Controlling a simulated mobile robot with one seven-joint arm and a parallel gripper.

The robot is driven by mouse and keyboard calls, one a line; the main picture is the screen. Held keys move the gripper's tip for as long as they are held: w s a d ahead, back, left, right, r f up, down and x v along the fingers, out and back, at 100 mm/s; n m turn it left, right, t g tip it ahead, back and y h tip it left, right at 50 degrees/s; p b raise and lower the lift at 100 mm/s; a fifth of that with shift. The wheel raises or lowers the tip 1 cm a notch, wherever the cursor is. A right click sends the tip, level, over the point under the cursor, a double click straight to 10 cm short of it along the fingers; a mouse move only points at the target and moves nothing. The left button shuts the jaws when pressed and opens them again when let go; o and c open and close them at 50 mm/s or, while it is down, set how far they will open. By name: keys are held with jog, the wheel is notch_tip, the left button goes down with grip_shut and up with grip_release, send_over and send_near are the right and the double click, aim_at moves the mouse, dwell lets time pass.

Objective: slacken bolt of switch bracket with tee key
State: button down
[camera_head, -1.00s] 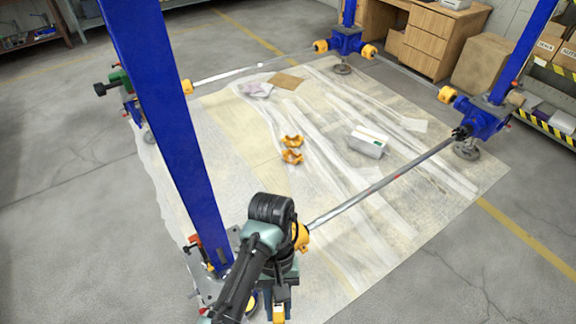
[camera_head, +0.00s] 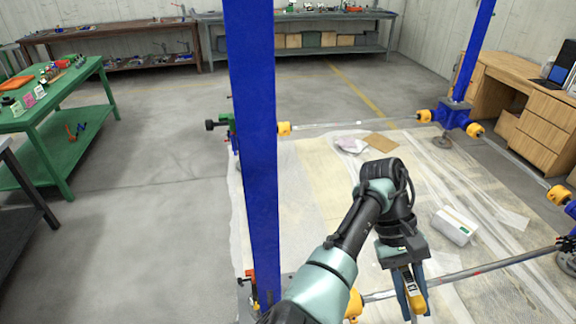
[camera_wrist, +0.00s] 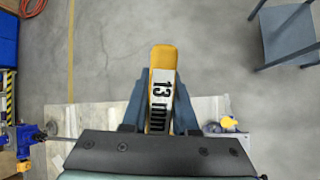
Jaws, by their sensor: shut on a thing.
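My gripper (camera_head: 413,300) is right of the near blue column, over the pale floor sheet, pointing down in the head view. It is shut on the tee key (camera_wrist: 163,56), whose yellow block with a white "13 mm" label shows between the fingers in the wrist view. The key's yellow part also shows in the head view (camera_head: 413,283); its shaft and tip cannot be made out. I cannot pick out the switch bracket or its bolt for sure. Small red and orange parts (camera_head: 249,276) sit at the foot of the near column, partly hidden by it.
The near blue column (camera_head: 255,140) stands upright left of my arm. A shiny shaft (camera_head: 480,268) runs right from its foot. A white box (camera_head: 454,226) lies on the sheet (camera_head: 320,180). A green workbench (camera_head: 55,110) stands at left; the floor between is open.

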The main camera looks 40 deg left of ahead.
jog(key=w+a+r+n+t+y+p, duration=0.1)
jog(key=w+a+r+n+t, duration=0.15)
jog(key=r+n+t, duration=0.55)
jog(key=w+a+r+n+t+y+p, duration=0.1)
jog(key=a+r+n+t, duration=0.25)
jog(key=r, duration=0.85)
jog(key=w+a+r+n+t+y+p, duration=0.15)
jog(key=a+r+n+t, duration=0.35)
jog(key=r, duration=0.5)
jog(key=s+a+r+n+t+y+p, duration=0.1)
jog(key=s+a+r+n+y, duration=0.1)
jog(key=s+a+r+y, duration=0.45)
jog(key=s+a+r+n+t+y+p, duration=0.1)
jog(key=s+r+n+t+y, duration=0.15)
jog(key=r, duration=0.75)
jog(key=s+a+r+n+t+y, duration=0.15)
jog(key=s+a+r+y, duration=0.3)
jog(key=r, duration=0.45)
jog(key=w+a+m+g+h+p, duration=0.2)
jog(key=m+p, duration=0.4)
jog(key=m, duration=0.3)
jog(key=shift+w+a+f+g+p, duration=0.4)
jog(key=shift+w+a+g, duration=0.35)
jog(key=shift+w+a, duration=0.5)
jog(key=shift+f, duration=0.1)
